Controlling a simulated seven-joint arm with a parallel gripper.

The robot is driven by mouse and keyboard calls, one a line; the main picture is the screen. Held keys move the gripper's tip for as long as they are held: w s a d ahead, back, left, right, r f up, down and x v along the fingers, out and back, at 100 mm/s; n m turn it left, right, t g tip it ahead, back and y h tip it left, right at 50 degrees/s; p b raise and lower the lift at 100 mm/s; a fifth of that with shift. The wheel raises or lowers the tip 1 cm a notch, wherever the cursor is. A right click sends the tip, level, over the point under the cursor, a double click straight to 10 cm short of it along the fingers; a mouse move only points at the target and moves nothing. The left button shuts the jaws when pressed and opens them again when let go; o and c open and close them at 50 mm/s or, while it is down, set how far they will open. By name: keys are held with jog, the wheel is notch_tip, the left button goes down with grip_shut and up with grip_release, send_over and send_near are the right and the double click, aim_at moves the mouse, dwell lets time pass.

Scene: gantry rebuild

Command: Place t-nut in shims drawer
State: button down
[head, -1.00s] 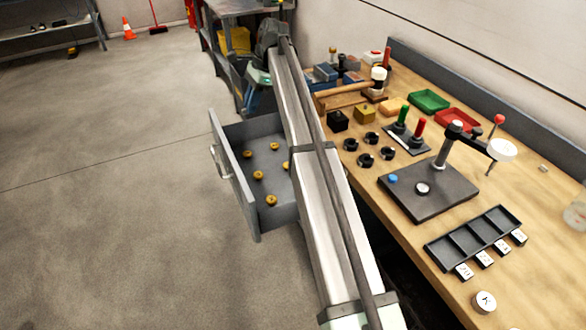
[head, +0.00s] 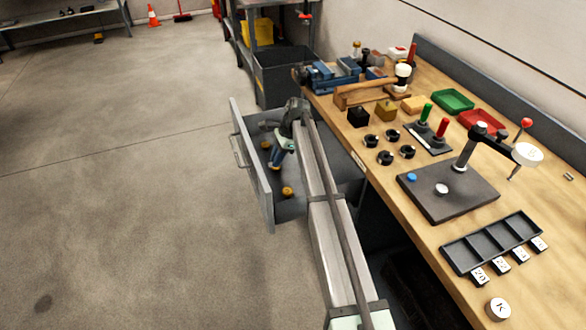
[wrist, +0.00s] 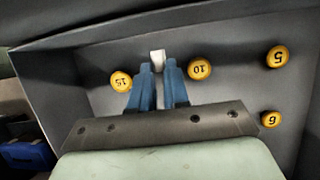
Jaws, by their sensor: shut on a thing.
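My gripper (wrist: 158,72) is shut on a small pale grey piece, the t-nut (wrist: 157,58), which shows at its blue fingertips in the wrist view. In the head view my gripper (head: 275,162) points down inside the open grey drawer (head: 254,178), and the t-nut cannot be made out there. Yellow round pieces marked 15 (wrist: 121,81), 10 (wrist: 200,69), 5 (wrist: 277,57) and 6 (wrist: 271,119) lie in the drawer. The fingers are between the 15 and 10 pieces. Whether the t-nut touches the drawer floor I cannot tell.
The wooden bench (head: 375,180) is right of the drawer. It carries a dark fixture plate (head: 447,205), a divided black tray (head: 470,255), several black rings and green (head: 452,100) and red trays. A grey cart (head: 285,75) stands behind. The floor left of the drawer is clear.

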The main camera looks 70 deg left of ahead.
aim_at(274, 182)
notch_tip(274, 182, down, 9)
dwell(0.5)
jog(key=shift+f, duration=0.15)
jog(key=c, duration=1.1)
grip_release()
jog(key=v, duration=1.2)
jog(key=shift+o, duration=0.2)
